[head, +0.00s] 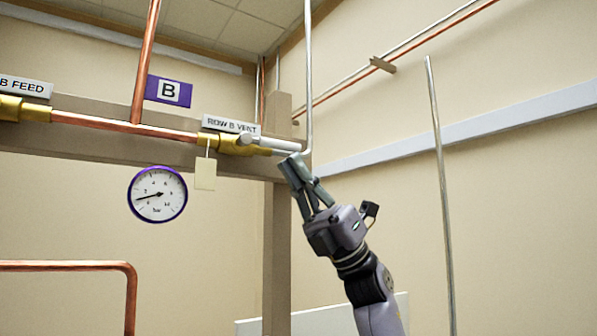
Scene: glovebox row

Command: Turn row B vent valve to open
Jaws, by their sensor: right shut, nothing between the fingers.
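The row B vent valve (238,149) is a brass body on the horizontal copper pipe, under a white "ROW B VENT" label (231,125). Its pale metal lever (275,144) points right, roughly in line with the pipe. A blank cream tag (205,174) hangs at the valve's left. My right gripper (291,163) reaches up from the lower right. It is shut and empty, with its fingertips just below the lever's right end. I cannot tell whether they touch the lever. My left gripper is not in view.
A purple-rimmed pressure gauge (157,194) is below left of the valve. A purple "B" sign (168,91) is above the pipe. Another brass fitting (22,109) sits under a "B FEED" label at far left. A vertical post (276,235) stands behind my gripper.

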